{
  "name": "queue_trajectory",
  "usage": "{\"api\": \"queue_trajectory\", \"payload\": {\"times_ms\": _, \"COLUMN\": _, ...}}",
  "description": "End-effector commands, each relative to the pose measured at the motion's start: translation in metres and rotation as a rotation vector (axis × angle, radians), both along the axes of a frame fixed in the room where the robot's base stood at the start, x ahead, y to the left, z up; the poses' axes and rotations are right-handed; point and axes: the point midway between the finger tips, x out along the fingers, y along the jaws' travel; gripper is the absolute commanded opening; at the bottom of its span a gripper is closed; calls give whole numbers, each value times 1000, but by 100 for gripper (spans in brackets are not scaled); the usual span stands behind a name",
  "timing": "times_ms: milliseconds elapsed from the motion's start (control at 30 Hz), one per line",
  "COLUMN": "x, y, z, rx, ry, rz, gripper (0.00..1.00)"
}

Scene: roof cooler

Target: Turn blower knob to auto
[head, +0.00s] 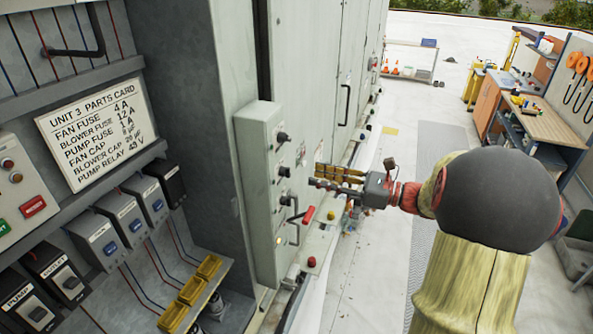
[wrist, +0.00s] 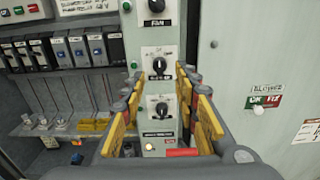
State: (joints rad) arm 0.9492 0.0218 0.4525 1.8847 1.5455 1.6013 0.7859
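A pale grey control panel (head: 262,215) carries black knobs in a column. In the wrist view the top knob (wrist: 157,6) has a label reading FAN. The middle knob's pointer looks roughly upright. My gripper (head: 318,175) is open and empty, facing the panel, apart from it in the head view. In the wrist view its yellow-padded fingers (wrist: 162,90) stand either side of the lower knobs.
A red-handled lever (head: 308,214) juts out low on the panel, near the gripper. A fuse cabinet with a parts card (head: 95,135) stands left. A tall grey door (head: 305,75) lies behind the panel. A workbench (head: 545,125) is far right; the floor between is mostly open.

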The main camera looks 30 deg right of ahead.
Motion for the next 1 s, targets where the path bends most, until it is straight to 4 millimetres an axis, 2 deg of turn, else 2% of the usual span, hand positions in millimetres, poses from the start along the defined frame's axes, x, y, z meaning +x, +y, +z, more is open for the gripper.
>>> {"api": "queue_trajectory", "payload": {"times_ms": 300, "x": 37, "y": 31, "z": 1, "rx": -3, "ry": 2, "rz": 4, "gripper": 31}}
{"api": "queue_trajectory", "payload": {"times_ms": 500, "x": 53, "y": 43, "z": 0, "rx": -4, "ry": 1, "rz": 3, "gripper": 31}}
{"api": "queue_trajectory", "payload": {"times_ms": 867, "x": 56, "y": 45, "z": 0, "rx": -6, "ry": 1, "rz": 1, "gripper": 30}}
{"api": "queue_trajectory", "payload": {"times_ms": 1000, "x": 56, "y": 45, "z": 0, "rx": -6, "ry": 1, "rz": 1, "gripper": 22}}
